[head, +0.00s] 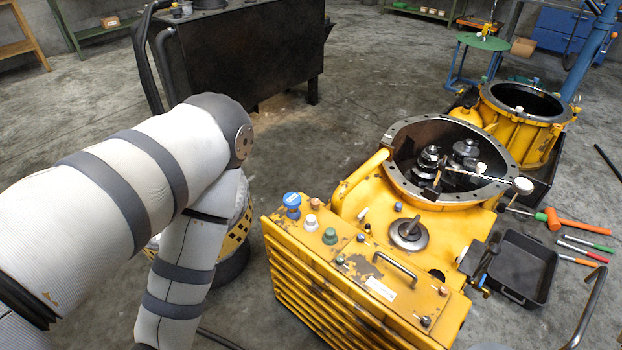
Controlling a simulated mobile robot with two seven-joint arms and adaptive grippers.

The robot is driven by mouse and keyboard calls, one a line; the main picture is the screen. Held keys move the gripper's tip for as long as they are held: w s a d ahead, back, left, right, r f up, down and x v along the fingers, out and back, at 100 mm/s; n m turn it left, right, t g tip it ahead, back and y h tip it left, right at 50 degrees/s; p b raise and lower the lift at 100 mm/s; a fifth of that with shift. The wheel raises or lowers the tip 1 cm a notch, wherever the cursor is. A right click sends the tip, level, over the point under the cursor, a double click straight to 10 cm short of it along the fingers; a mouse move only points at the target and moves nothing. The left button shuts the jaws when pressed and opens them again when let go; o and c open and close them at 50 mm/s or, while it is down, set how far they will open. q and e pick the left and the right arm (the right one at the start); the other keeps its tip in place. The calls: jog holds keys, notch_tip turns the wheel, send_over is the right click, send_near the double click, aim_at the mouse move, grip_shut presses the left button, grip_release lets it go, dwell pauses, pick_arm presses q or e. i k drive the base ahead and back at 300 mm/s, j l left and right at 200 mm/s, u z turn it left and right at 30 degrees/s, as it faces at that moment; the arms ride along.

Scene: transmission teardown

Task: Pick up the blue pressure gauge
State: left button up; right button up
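A blue, round-topped part (292,201) stands upright at the far left corner of the yellow transmission housing's (367,270) top. It may be the blue pressure gauge, but I cannot make out a dial on it. Nothing touches it. My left arm comes in from the left, bends at the elbow left of the housing, and its forearm runs down out of the bottom edge. The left gripper is outside the picture. My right gripper is not in view either.
White (311,222) and green (330,236) caps stand near the blue part. A metal handle (395,269) rises from the housing top. The open bell housing (436,130) is behind. A black tray (522,268) and tools, including an orange mallet (567,221), lie at the right.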

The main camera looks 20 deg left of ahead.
aim_at(293, 200)
jog(key=i+j+z, duration=0.2)
jog(key=j, duration=0.35)
jog(key=j+z, duration=0.2)
jog(key=j, duration=0.35)
jog(key=i+j+z, duration=0.15)
jog(key=j, duration=0.4)
